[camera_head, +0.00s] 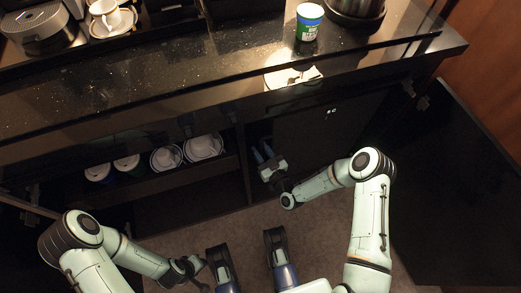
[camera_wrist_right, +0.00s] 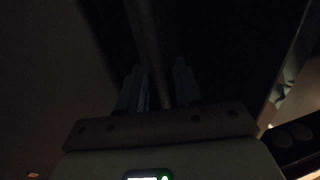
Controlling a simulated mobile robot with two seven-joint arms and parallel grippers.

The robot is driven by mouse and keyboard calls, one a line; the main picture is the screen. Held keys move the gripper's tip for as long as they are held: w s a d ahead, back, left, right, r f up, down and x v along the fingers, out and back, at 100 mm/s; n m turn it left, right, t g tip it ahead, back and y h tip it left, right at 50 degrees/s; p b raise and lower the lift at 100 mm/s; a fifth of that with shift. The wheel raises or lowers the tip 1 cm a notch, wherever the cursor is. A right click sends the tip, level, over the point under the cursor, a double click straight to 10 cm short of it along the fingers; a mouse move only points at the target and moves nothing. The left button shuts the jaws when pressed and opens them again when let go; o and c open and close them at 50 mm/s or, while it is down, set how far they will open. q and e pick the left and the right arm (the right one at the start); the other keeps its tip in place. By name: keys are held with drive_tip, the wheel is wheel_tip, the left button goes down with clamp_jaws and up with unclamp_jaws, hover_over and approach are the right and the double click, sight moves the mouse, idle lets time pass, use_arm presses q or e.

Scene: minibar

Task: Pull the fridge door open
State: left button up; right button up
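The dark fridge door (camera_head: 325,135) fills the right part of the cabinet front, with a small light marking on it, and looks closed. My right gripper (camera_head: 263,153) is at its left edge, fingers pointing at the cabinet. In the right wrist view the gripper (camera_wrist_right: 160,88) has its fingers apart, with a pale upright strip (camera_wrist_right: 150,40) running between them, probably the door's edge. The picture is too dark to tell whether they touch it. My left gripper (camera_head: 190,266) hangs low at the left, away from the fridge; its fingers are unclear.
The open shelf (camera_head: 190,170) at left holds several cups. Carpet floor lies below.

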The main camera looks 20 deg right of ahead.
drive_tip(key=shift+w, duration=0.25)
clamp_jaws()
drive_tip(key=shift+s, duration=0.15)
